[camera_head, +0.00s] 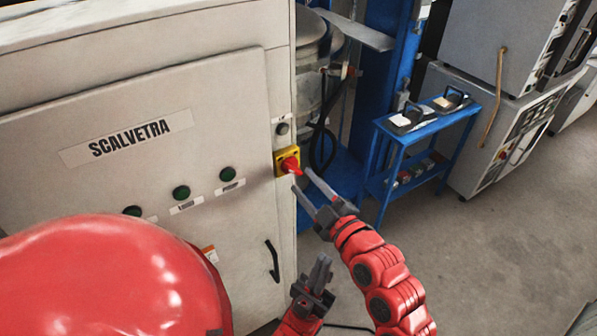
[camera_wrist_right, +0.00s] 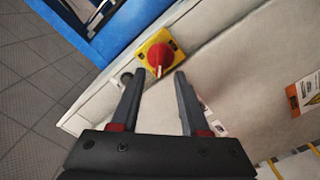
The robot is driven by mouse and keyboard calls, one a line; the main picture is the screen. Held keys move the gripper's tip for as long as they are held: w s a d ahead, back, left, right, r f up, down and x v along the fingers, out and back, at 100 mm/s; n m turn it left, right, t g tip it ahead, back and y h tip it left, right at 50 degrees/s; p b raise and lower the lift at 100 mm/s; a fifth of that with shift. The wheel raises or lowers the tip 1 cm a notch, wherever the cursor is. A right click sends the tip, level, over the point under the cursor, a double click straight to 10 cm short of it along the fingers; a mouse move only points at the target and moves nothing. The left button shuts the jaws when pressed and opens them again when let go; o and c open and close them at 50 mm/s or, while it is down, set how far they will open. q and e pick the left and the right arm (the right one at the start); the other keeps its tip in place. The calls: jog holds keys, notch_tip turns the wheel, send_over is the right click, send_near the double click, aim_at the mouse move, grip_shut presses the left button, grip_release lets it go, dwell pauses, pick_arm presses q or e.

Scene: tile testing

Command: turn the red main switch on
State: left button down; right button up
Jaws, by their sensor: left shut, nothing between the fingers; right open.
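The red main switch (camera_head: 290,164) is a red knob on a yellow square plate, on the right edge of the grey cabinet front. It also shows in the right wrist view (camera_wrist_right: 160,55), ahead of the fingertips and roughly between their lines. My right gripper (camera_head: 302,190) is open and empty, its fingers pointing at the switch. In the right wrist view the fingers (camera_wrist_right: 160,80) look apart from the knob, but the exact gap is hard to tell. My left gripper (camera_head: 322,268) is shut and empty, lower down in front of the cabinet, by its black handle.
The grey cabinet (camera_head: 180,100) reads SCALVETRA and has several dark green buttons (camera_head: 181,192) and a black door handle (camera_head: 272,261). A blue side table (camera_head: 425,125) with devices stands at the right. The floor (camera_head: 500,250) at the right is clear.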

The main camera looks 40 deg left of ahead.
aim_at(294, 172)
jog(key=shift+p+x, duration=0.3)
jog(key=shift+x, duration=1.5)
grip_shut()
